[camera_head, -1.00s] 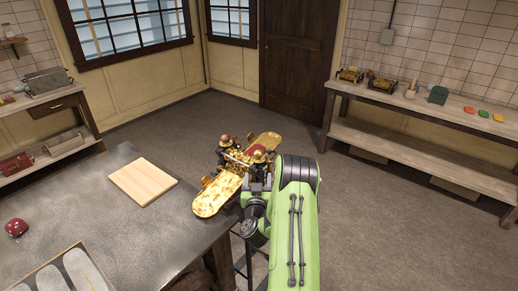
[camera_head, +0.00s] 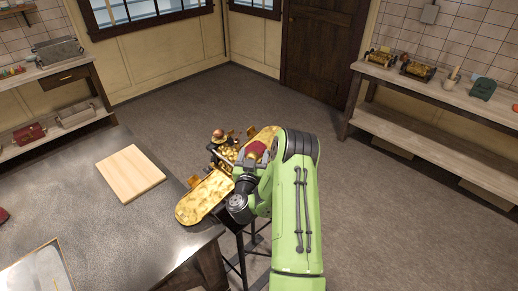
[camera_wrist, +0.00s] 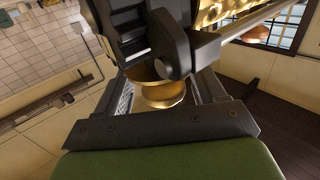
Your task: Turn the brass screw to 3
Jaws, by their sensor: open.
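A gold-coloured machine with a long rounded plate (camera_head: 203,200) stands at the right end of the grey table, on dark legs. It carries a dark red part (camera_head: 256,150) and small round knobs on its far left side. In the wrist view, a round brass screw head (camera_wrist: 162,92) shows below dark machine parts. My gripper (camera_wrist: 164,84) is open, with one finger on each side of the brass head; contact cannot be told. No number marks are readable.
The grey table (camera_head: 90,220) holds a wooden board (camera_head: 130,173) left of the machine. A bench (camera_head: 440,88) stands along the right wall, with open floor between.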

